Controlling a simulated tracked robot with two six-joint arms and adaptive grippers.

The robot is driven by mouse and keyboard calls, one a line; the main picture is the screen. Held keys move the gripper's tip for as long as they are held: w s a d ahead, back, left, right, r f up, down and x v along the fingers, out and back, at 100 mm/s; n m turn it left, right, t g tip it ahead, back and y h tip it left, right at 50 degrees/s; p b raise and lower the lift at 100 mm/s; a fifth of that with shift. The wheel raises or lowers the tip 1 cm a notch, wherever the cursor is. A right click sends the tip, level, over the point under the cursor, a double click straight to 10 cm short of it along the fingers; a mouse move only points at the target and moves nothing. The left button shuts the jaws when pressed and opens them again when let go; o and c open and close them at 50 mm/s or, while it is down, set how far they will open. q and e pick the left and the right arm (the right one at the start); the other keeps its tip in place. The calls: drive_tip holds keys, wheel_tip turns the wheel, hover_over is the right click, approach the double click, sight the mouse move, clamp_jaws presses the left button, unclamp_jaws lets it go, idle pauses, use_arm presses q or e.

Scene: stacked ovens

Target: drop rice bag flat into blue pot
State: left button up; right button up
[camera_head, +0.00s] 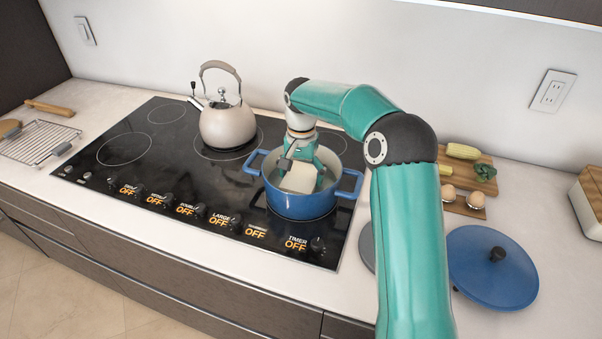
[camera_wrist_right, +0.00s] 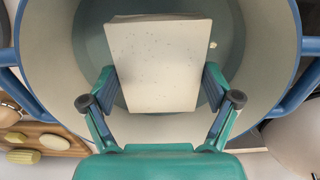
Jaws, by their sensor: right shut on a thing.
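The blue pot (camera_head: 300,206) stands on the right front of the black cooktop, open at the top, with a handle on each side. My right gripper (camera_head: 306,172) reaches down into the pot's mouth from above. It is shut on the rice bag (camera_head: 299,180), a pale speckled block. In the right wrist view the rice bag (camera_wrist_right: 160,65) sits between the two fingers, inside the ring of the pot's rim (camera_wrist_right: 285,75). Whether the bag touches the pot's bottom cannot be told. My left gripper is not in view.
A beige kettle (camera_head: 228,126) stands behind left of the pot. A blue lid (camera_head: 492,270) lies on the counter to the right. A wire rack (camera_head: 40,141) lies at far left.

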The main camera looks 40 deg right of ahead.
drive_tip(key=o, duration=1)
drive_tip(key=shift+c, duration=0.2)
wheel_tip(320, 180, up, 12)
